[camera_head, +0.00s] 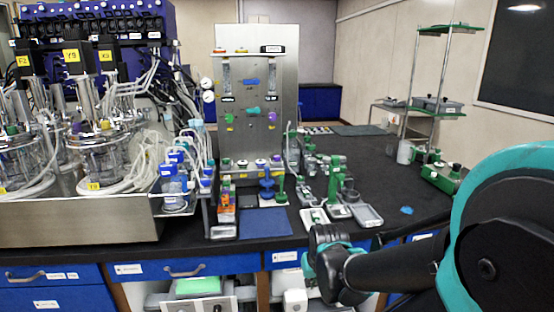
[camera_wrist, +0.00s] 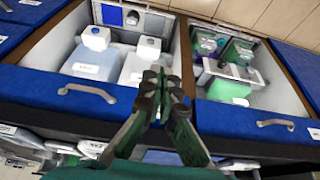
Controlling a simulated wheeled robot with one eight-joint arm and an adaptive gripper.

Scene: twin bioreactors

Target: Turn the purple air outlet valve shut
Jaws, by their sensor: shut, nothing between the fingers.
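A metal panel (camera_head: 232,133) stands upright at the back of the bench, with several coloured knobs on its face. A small purple knob (camera_head: 272,117) sits on its right side, right of a green knob (camera_head: 253,111). It is too small to tell how far it is turned. My gripper (camera_wrist: 160,76) is shut and empty in the wrist view, pointing towards open drawers, with no valve in that view. In the head view my arm reaches in from the lower right, in front of the bench and well apart from the panel; the fingers cannot be made out there.
Glass bioreactor vessels (camera_head: 100,160) with tubing stand on the left. Green stands and small trays (camera_head: 367,215) are on the bench right of the panel. A wire-legged shelf (camera_head: 437,107) stands at the back right. Open blue-fronted drawers (camera_wrist: 68,92) hold white bottles and green-filled containers.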

